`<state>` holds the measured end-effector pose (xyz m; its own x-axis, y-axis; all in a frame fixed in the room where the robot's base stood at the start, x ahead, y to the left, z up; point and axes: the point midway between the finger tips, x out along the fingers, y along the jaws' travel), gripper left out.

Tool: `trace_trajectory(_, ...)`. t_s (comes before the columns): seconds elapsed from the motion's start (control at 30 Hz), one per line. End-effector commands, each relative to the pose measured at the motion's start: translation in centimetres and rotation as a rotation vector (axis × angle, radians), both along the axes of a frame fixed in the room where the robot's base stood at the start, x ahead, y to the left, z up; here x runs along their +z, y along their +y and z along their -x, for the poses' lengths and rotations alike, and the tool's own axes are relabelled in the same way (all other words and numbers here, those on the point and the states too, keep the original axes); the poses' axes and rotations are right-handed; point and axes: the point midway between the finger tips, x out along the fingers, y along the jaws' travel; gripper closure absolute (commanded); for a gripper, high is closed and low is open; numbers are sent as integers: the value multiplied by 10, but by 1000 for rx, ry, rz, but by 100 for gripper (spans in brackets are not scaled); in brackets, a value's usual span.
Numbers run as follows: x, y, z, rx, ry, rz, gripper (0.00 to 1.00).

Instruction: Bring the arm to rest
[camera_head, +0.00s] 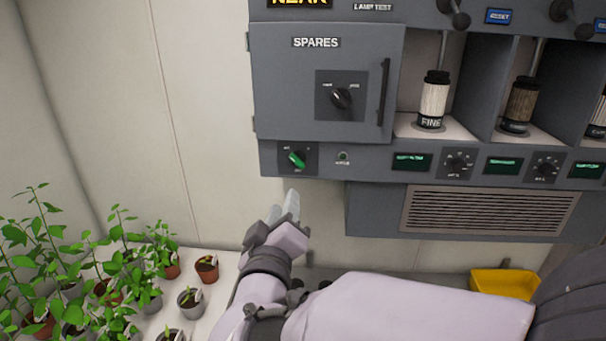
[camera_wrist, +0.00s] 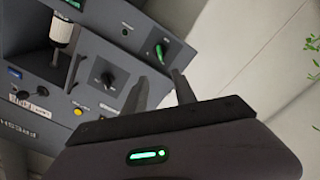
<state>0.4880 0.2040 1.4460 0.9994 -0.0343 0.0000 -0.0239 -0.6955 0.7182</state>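My gripper (camera_head: 284,203) is just below the lower left corner of the grey cabinet, in front of the pale wall. In the wrist view its two fingers (camera_wrist: 159,78) stand apart with nothing between them. The green knob (camera_head: 296,159) on the cabinet's lower strip is a little above the fingertips in the head view. The green knob also shows in the wrist view (camera_wrist: 160,51), beyond the fingers. I see no contact between the fingers and the cabinet.
The SPARES door (camera_head: 317,71) is shut, with a black dial (camera_head: 341,98) on it. Open bays to its right hold a FINE cartridge (camera_head: 433,101) and others. A vent grille (camera_head: 487,210) sits below. Potted seedlings (camera_head: 207,268) crowd the white bench at lower left. A yellow bin (camera_head: 504,283) is lower right.

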Motion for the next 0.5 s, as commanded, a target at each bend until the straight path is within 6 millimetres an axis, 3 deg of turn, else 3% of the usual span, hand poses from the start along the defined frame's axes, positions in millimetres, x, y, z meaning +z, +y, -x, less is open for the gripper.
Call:
trace_trajectory(0.27, -7, -4, -2, 11, 16, -44, 67)
trace_trajectory(0.37, -41, -22, -4, 66, 111, -263, 67)
trace_trajectory(0.4, -61, -31, 1, 98, 177, -387, 67)
trace_trajectory(0.5, -119, -58, 32, 132, 399, -677, 67)
